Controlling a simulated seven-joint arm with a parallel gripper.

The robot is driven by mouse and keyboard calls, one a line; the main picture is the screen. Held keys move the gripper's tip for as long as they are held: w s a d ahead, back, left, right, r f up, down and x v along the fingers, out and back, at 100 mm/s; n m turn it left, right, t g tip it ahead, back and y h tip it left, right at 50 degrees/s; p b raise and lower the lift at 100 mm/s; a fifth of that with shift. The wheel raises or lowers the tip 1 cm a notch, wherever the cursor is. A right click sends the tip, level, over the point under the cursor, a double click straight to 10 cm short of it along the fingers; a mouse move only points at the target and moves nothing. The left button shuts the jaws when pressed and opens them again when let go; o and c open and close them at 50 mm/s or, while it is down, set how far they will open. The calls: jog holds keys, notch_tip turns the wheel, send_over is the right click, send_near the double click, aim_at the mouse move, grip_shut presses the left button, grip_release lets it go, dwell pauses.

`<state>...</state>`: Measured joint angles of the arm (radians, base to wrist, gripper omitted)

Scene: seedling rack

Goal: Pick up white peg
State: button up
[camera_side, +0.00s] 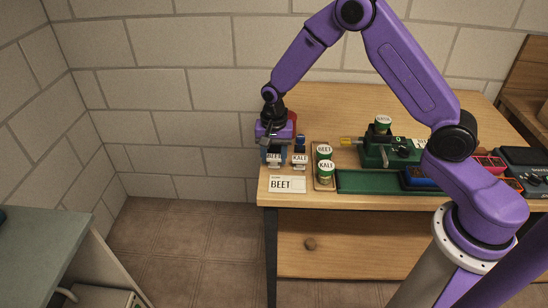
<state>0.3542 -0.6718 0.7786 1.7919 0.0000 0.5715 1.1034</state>
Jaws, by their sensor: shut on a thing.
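My gripper (273,160) is low over the left end of the wooden table. It is shut on a small white piece with dark lettering (274,157), which looks like the white peg. The jaws hide much of it, and I cannot tell whether its lower end touches the table. A second white piece marked KALE (300,160), with a blue part above it, stands just right of my gripper.
A white BEET card (287,184) lies in front of my gripper. Two green-and-white labelled pots, BEET (324,152) and KALE (325,169), stand to the right. A green machine (386,154) and a green tray (375,184) are farther right.

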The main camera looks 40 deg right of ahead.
jog(key=shift+r, duration=0.35)
notch_tip(320, 180, up, 2)
jog(key=shift+r, duration=0.15)
jog(key=s+d+r, duration=0.2)
jog(key=s+r, duration=0.8)
jog(key=s, duration=0.3)
send_near(274, 156)
jog(key=s+d+r, duration=0.2)
jog(key=s+d, duration=0.1)
jog(key=s, duration=0.1)
jog(key=w+d+f, duration=0.2)
jog(key=w+f, duration=0.3)
jog(key=w, duration=0.4)
jog(key=shift+d+f, duration=0.2)
jog(key=shift+f, duration=2.4)
jog(key=shift+f, duration=0.55)
